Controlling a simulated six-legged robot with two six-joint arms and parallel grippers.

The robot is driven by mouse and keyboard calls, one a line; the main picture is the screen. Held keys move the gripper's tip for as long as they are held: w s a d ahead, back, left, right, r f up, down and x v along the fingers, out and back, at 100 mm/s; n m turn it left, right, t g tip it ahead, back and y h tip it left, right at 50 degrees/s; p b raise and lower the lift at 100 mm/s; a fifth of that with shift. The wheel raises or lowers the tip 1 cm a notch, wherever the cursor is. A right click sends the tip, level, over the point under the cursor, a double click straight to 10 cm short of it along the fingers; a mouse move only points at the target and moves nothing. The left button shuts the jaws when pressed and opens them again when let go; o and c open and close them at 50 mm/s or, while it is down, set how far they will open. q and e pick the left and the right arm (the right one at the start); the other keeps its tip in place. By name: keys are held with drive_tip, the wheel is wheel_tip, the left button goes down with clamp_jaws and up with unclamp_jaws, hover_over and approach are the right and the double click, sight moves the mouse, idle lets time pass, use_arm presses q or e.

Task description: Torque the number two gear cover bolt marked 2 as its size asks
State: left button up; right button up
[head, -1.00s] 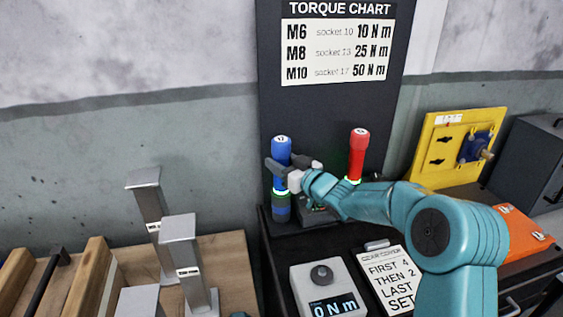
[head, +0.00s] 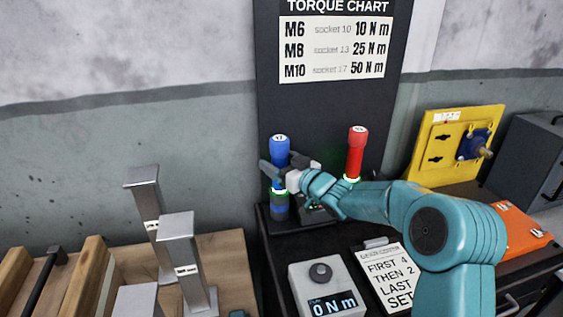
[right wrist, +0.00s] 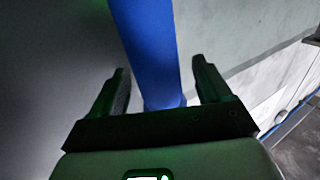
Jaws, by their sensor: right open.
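A blue torque driver (head: 279,148) marked 17 stands upright in the rack, with a green glowing ring low on it. My right gripper (head: 284,174) is open at this driver. In the right wrist view the blue shaft (right wrist: 148,50) passes between the two spread fingers (right wrist: 160,88), with gaps on both sides. A red driver (head: 356,152) stands upright to the right; its mark is too small to read. The torque chart (head: 333,50) lists M6 10 N m, M8 25 N m and M10 50 N m. I cannot make out the bolt marked 2. My left gripper is not in view.
A grey dial box (head: 322,277) reads 0 N m. A card (head: 390,275) says first 4, then 2, last set. A yellow plate (head: 430,150) and an orange plate (head: 522,232) are at right. Metal posts (head: 182,255) stand on wood at left.

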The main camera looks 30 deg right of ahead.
drive_tip(key=b+v, duration=0.2)
drive_tip(key=v, duration=1.4)
drive_tip(key=shift+s, duration=0.3)
